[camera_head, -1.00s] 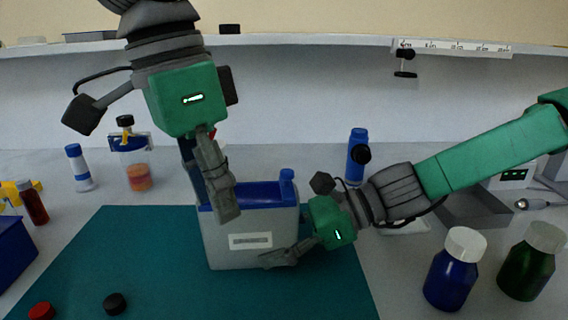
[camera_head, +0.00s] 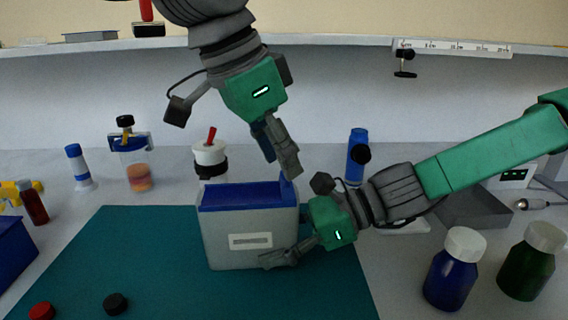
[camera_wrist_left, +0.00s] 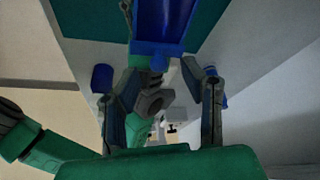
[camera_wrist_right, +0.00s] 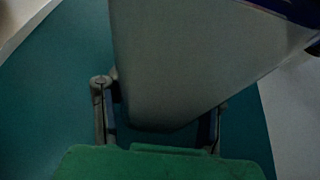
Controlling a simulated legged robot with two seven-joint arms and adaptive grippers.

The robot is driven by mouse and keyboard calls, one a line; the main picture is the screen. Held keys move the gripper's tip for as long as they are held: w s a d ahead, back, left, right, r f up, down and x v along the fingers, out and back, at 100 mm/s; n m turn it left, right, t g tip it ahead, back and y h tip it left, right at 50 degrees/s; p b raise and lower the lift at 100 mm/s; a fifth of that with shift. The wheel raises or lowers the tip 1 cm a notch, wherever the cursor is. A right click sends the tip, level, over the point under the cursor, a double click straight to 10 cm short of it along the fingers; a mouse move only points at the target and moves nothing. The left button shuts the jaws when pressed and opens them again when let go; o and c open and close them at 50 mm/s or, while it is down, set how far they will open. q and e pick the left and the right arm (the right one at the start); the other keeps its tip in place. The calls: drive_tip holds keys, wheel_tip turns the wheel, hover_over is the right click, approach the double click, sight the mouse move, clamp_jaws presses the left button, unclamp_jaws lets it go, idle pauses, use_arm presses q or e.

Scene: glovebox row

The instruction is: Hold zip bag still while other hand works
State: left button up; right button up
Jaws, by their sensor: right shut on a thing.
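The zip bag (camera_head: 238,240) is a grey, boxy, upright bag with a pale label and a blue top band, standing on the teal mat. A blue zip slider (camera_head: 287,188) stands at its top right corner. My right gripper (camera_head: 290,250) is shut on the bag's lower right side, one finger across the front; the bag fills the space between its fingers in the right wrist view (camera_wrist_right: 165,110). My left gripper (camera_head: 282,168) is open, pointing down just above the slider. In the left wrist view, the slider (camera_wrist_left: 159,62) shows between the spread fingertips; contact cannot be told.
A white bottle (camera_head: 209,155) with a red tip stands behind the bag. A blue bottle (camera_head: 358,150) stands behind my right arm. Blue (camera_head: 450,275) and green (camera_head: 530,262) bottles stand at the right. Two caps lie at front left. The mat (camera_head: 110,250) left of the bag is mostly clear.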

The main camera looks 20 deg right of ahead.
use_arm(q)
drive_tip(key=shift+x, duration=0.9)
clamp_jaws()
drive_tip(key=a, duration=0.4)
drive_tip(key=w+a, duration=0.1)
drive_tip(key=a, duration=0.2)
drive_tip(key=w+a, duration=0.1)
drive_tip(key=a, duration=0.3)
drive_tip(key=shift+w+a, duration=0.25)
drive_tip(key=shift+a, duration=0.05)
use_arm(e)
drive_tip(key=shift+a, duration=0.1)
use_arm(q)
drive_tip(key=shift+d, duration=0.1)
drive_tip(key=shift+d, duration=0.1)
use_arm(e)
drive_tip(key=shift+d, duration=0.2)
use_arm(q)
unclamp_jaws()
drive_tip(key=shift+d, duration=0.1)
drive_tip(key=shift+r, duration=0.1)
use_arm(e)
drive_tip(key=shift+a, duration=0.1)
